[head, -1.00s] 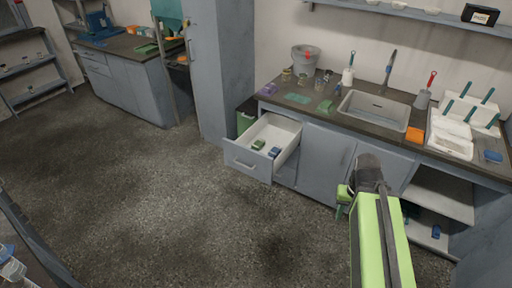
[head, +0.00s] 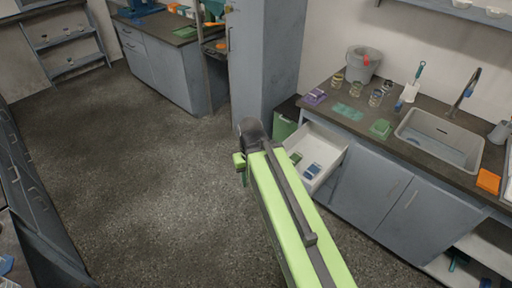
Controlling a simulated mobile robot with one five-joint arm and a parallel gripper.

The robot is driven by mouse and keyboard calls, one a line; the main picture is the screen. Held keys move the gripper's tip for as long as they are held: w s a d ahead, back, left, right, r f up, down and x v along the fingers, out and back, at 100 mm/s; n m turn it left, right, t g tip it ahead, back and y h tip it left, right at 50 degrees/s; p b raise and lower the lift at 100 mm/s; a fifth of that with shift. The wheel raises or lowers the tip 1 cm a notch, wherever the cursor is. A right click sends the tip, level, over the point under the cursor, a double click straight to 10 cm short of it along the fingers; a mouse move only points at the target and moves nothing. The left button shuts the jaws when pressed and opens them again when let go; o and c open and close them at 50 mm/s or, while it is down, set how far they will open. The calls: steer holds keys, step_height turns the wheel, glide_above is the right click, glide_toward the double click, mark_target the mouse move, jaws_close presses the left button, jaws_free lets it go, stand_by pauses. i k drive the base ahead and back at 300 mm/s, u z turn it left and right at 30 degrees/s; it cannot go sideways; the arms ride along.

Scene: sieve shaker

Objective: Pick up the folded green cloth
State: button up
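A small green folded cloth (head: 380,129) lies on the dark counter just left of the sink, its layers too small to make out. A flat teal-green cloth (head: 348,112) lies to its left on the same counter. A green item (head: 296,158) lies in the open drawer, and another green item (head: 185,32) is on the far counter; I cannot tell what these are. My gripper (head: 241,168) hangs at the end of my light-green arm, in front of the tall cabinet and left of the drawer, apart from all the cloths. Its fingers are too small to read.
The open white drawer (head: 325,148) juts out below the counter, with a blue item (head: 312,171) in it. The sink (head: 440,138) is to the right. The floor at left is clear.

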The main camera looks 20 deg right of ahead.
mark_target(295, 158)
steer(key=u, duration=0.35)
steer(key=i, duration=1.4)
steer(key=u, duration=0.1)
